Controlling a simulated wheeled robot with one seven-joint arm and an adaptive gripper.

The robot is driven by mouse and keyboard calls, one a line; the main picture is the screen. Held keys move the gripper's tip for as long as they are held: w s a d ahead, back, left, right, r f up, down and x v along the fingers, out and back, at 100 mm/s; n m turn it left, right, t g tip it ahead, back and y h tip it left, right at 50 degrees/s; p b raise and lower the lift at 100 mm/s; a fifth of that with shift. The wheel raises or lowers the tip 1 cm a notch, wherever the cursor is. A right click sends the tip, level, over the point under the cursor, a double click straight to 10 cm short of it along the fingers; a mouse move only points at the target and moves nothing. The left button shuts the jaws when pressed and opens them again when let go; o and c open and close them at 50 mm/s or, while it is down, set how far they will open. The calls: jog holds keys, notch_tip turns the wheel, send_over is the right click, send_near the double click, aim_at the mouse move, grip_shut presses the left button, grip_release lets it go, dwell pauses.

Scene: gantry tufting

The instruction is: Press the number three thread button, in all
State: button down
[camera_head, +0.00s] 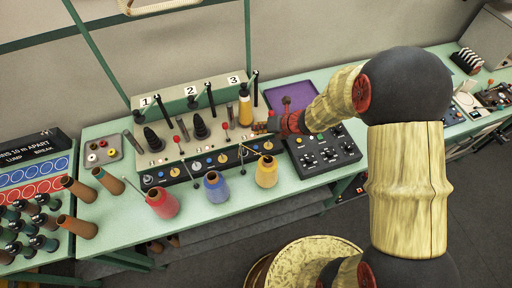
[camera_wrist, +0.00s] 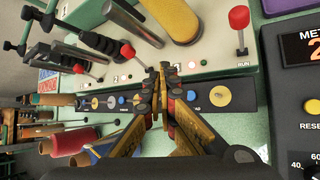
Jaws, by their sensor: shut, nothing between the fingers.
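The pale green tufting machine (camera_head: 200,150) carries number plates 1, 2 and 3 (camera_head: 233,80) at the top back. A yellow spool (camera_head: 245,108) stands at the third place; it also shows in the wrist view (camera_wrist: 172,20). My gripper (camera_head: 268,127) is at the machine's right end. In the wrist view, my gripper (camera_wrist: 161,76) is shut and empty, its tips over the machine's front face. Small marked spots show on that face to both sides. The fingers hide the face between them, and I cannot tell which spot is button three, nor whether the tips touch anything.
A red-knobbed RUN lever (camera_wrist: 239,18) rises to the right. A black control box (camera_head: 322,152) stands right of the machine. Red, blue and yellow thread cones (camera_head: 162,203) stand in front.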

aim_at(257, 146)
jog(key=shift+f+b, duration=3.35)
jog(key=shift+f, duration=0.8)
jog(key=shift+f+b, duration=0.35)
jog(key=shift+f, duration=0.1)
jog(key=shift+f+b, duration=0.35)
jog(key=shift+f, duration=0.05)
jog(key=shift+r, duration=0.1)
jog(key=shift+r+p, duration=0.75)
jog(key=shift+r, duration=0.15)
notch_tip(257, 146, up, 5)
jog(key=p, duration=0.4)
